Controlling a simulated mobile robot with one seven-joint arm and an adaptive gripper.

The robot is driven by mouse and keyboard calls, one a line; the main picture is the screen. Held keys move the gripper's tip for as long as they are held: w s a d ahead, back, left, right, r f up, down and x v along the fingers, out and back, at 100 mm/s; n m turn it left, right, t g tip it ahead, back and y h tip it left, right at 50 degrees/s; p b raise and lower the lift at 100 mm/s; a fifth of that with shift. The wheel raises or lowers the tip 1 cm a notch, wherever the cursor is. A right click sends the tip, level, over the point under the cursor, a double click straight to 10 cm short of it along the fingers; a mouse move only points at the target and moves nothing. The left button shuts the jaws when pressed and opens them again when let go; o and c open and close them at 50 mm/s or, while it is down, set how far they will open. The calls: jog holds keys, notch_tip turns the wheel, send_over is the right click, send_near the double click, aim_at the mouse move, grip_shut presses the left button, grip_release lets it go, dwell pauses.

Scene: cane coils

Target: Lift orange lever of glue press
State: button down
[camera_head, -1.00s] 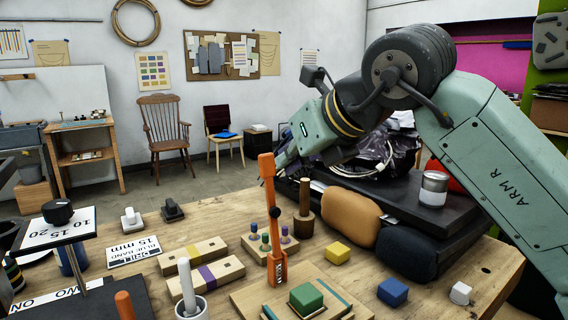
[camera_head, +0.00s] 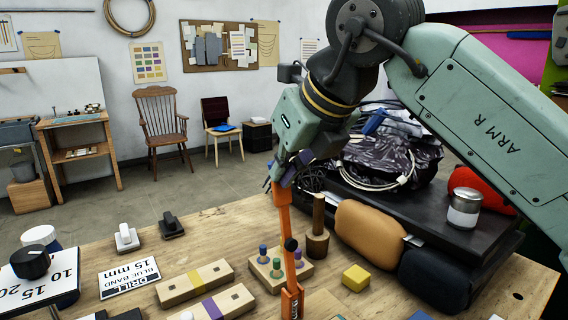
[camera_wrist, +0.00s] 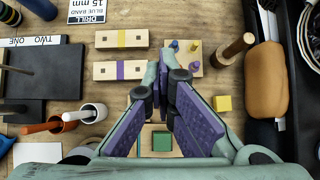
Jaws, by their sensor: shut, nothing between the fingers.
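The orange lever (camera_head: 284,222) of the glue press stands nearly upright in the head view, with a dark knob partway down. Its lower end runs to the bottom edge of the picture. My gripper (camera_head: 279,176) is at the lever's top end, overlapping it in the picture; I cannot tell whether they touch. In the wrist view my gripper's purple-padded fingers (camera_wrist: 164,78) are shut with nothing between them. I cannot make out the lever there; the fingers may hide it. A green block (camera_wrist: 162,141) on the press shows below the fingers.
Wooden blocks with yellow and purple bands (camera_head: 195,283) lie left of the lever. A peg block (camera_head: 268,275), a wooden post (camera_head: 318,240) and a yellow cube (camera_head: 355,278) stand close by. Brown and dark cushions (camera_head: 368,232) and a black tray edge the right side.

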jog(key=shift+a+f, duration=0.1)
jog(key=shift+a, duration=0.05)
jog(key=v, duration=0.7)
jog(key=shift+d+r, duration=0.2)
jog(key=shift+r, duration=0.15)
jog(key=shift+s, duration=0.15)
